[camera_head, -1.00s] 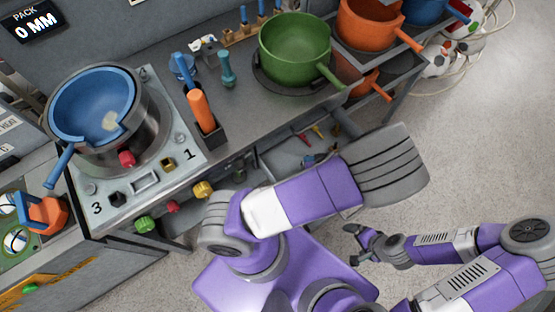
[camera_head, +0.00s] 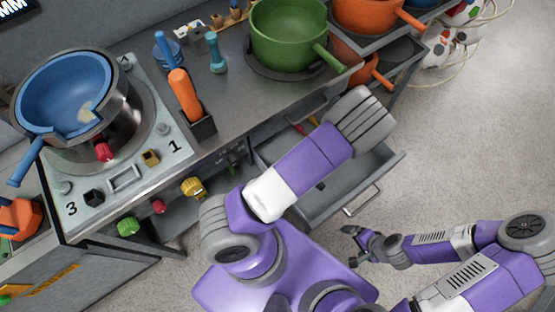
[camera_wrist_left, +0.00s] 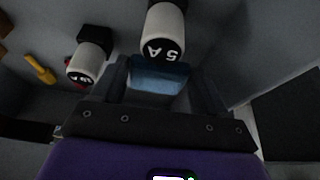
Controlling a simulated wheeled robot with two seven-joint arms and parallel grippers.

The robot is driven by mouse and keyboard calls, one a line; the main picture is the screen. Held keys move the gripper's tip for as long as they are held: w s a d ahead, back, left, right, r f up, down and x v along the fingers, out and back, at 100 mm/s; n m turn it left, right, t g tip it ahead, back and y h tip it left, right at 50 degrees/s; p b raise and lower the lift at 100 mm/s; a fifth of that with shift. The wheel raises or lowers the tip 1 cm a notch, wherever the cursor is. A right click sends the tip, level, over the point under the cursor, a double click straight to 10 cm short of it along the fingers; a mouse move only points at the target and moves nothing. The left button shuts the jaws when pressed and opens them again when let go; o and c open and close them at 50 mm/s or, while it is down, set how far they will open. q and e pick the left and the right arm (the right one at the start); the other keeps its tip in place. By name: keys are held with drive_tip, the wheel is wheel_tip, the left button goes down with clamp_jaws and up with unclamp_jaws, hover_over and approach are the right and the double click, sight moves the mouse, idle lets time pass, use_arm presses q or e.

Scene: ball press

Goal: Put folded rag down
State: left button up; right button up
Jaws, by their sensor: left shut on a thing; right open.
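In the left wrist view, my left gripper (camera_wrist_left: 163,80) is shut on a folded blue rag (camera_wrist_left: 160,73), which sits between its two fingers. In the head view, the left forearm reaches over the open drawer (camera_head: 378,180) under the counter. The left gripper and the rag are hidden there. My right gripper (camera_head: 356,238) is open and empty above the floor, right of my purple base. I cannot tell whether the rag touches a surface.
On the counter are a blue pot (camera_head: 65,95), an orange-handled tool (camera_head: 184,93) and a green pot (camera_head: 290,35).

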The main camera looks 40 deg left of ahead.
sight(275, 158)
use_arm(q)
wheel_tip(275, 158, down, 3)
drive_tip(key=shift+r+b, duration=0.1)
drive_tip(key=shift+b, duration=0.3)
drive_tip(key=a, duration=0.1)
drive_tip(key=w+a, duration=0.1)
drive_tip(key=a, duration=0.1)
drive_tip(key=shift+a+r, duration=0.1)
drive_tip(key=shift+a, duration=0.1)
drive_tip(key=shift+w+a+b, duration=0.15)
drive_tip(key=shift+a+b, duration=0.2)
drive_tip(key=shift+a, duration=0.1)
drive_tip(key=a, duration=0.2)
drive_tip(key=w+a+b, duration=0.1)
drive_tip(key=shift+a, duration=0.35)
drive_tip(key=shift+d+f+b, duration=0.15)
drive_tip(key=shift+f+b, duration=0.25)
drive_tip(key=shift+f, duration=0.25)
drive_tip(key=shift+r, duration=0.1)
use_arm(e)
wheel_tip(275, 158, down, 4)
drive_tip(key=shift+r, duration=0.1)
use_arm(q)
drive_tip(key=o, duration=0.9)
drive_tip(key=shift+o, duration=0.2)
